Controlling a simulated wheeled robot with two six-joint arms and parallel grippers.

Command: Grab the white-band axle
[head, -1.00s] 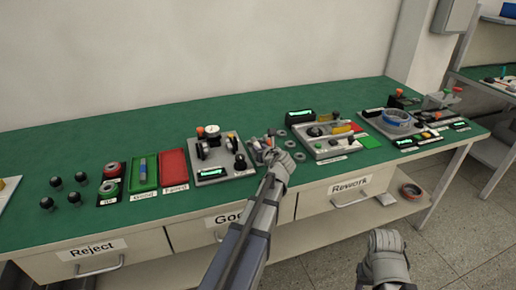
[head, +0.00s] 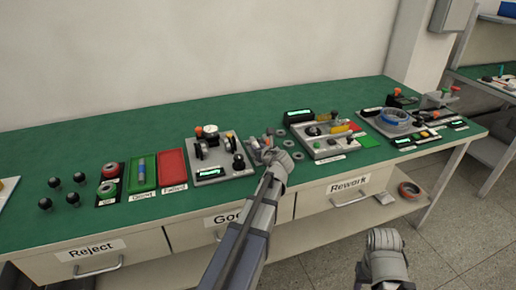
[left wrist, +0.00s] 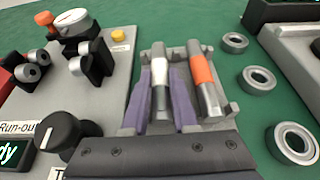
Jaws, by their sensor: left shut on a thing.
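The white-band axle (left wrist: 160,78) is a metal rod with a white band, in a grey rack (left wrist: 233,108) in the left wrist view. My left gripper (left wrist: 161,98) has its two purple fingers shut on it, one on each side. An orange-band axle (left wrist: 204,78) lies in the rack just to the right, apart from the fingers. In the head view my left gripper (head: 264,154) is over the rack and hides most of it. My right gripper (head: 385,256) hangs in front of the bench at lower right, and its jaws cannot be made out.
A run-out station (head: 215,158) with a knob stands left of the rack. Several bearing rings (left wrist: 257,80) lie on the green mat to the right, beside another test station (head: 328,135). Green (head: 143,172) and red (head: 173,170) trays stand further left.

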